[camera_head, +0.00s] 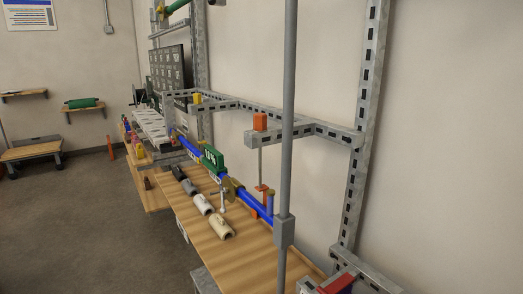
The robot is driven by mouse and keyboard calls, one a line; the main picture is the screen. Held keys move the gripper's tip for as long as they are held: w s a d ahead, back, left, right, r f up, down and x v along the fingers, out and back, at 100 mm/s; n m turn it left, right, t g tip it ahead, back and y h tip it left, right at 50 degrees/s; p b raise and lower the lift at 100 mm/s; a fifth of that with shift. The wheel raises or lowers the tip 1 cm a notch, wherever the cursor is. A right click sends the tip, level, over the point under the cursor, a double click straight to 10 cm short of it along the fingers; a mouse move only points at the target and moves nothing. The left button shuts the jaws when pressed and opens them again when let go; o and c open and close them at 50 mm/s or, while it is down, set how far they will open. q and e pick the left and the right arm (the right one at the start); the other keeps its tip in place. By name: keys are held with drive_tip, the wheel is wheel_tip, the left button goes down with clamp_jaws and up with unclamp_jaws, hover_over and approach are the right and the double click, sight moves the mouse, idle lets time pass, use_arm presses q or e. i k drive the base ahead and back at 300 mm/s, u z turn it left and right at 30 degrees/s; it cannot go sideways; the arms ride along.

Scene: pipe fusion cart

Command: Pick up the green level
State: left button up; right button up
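No green level can be identified for certain. A long green object (82,103) lies on a small wooden wall shelf at the left; it is too small to tell whether it is the level. A green block with white markings (212,158) sits on the blue pipe (188,146) above the wooden bench. Another green piece (176,7) shows at the top edge, partly cut off. Neither of my grippers is in view.
The wooden bench (233,259) carries several short pipe pieces, dark, white and tan. A grey vertical pole (289,120) and slotted metal frame (358,175) stand close at the right. A low wheeled platform (31,149) is far left. The floor (85,215) at left is clear.

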sight(214, 160)
drive_tip(key=k, duration=0.5)
drive_tip(key=u, duration=2.05)
drive_tip(key=i, duration=1.5)
drive_tip(key=z, duration=2.4)
